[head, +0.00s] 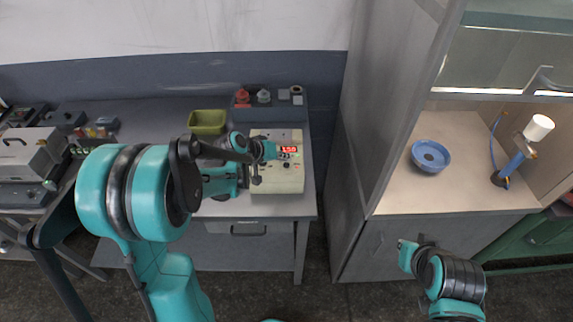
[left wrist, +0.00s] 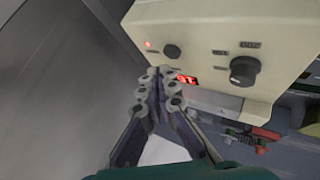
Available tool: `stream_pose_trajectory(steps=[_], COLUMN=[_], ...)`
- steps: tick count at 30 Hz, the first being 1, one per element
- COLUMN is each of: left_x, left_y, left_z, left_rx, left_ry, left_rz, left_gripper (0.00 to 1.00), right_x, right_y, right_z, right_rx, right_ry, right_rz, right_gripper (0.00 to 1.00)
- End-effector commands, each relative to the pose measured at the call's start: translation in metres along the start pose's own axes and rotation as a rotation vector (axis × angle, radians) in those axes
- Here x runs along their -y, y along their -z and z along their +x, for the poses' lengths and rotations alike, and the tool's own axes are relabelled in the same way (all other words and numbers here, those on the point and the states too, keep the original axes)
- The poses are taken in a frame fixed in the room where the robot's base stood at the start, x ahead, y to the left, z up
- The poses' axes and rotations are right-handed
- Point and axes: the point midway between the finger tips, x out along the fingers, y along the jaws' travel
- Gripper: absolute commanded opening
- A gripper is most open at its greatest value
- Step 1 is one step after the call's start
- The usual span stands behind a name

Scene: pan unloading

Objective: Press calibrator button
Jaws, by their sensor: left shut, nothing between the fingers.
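The calibrator is a beige box (head: 284,184) on the grey bench, with a lit red display (head: 288,149) and dark knobs. In the left wrist view its panel (left wrist: 215,25) is close, with a small red light (left wrist: 149,44), two dark knobs (left wrist: 243,70) and the display partly behind my fingertips. My left gripper (head: 256,170) is at the left part of the calibrator. Its fingers (left wrist: 159,82) are together and empty, in front of the panel. I cannot tell whether they touch it. My right arm's end (head: 408,256) shows at lower right, its fingers unclear.
A green bin (head: 207,122) and a rack with red and grey parts (head: 265,98) stand behind the calibrator. A grey cabinet (head: 391,130) is to the right, holding a blue bowl (head: 430,156) and a blue stand with a white top (head: 520,150). Floor shows between bench and cabinet.

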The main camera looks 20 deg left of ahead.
Motion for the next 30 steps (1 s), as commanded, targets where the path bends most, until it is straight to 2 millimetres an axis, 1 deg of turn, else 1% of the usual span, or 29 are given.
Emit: stream_pose_trajectory(steps=[6,16,30], left_x=[0.0045,0.0040,0.0068], left_y=[-0.0046,-0.0042,-0.0069], left_z=[0.0061,0.0055,0.0093], left_rx=[0.000,0.000,0.000], left_ry=[0.000,0.000,0.000], left_rz=[0.000,0.000,0.000], left_gripper=[0.00,0.00,0.00], right_x=[0.0000,0.0000,0.0000], right_y=[-0.0055,-0.0050,-0.0081], right_z=[0.0076,0.0069,0.0113], right_rx=[0.000,0.000,0.000], right_ry=[0.000,0.000,0.000], right_rz=[0.000,0.000,0.000], right_gripper=[0.00,0.00,0.00])
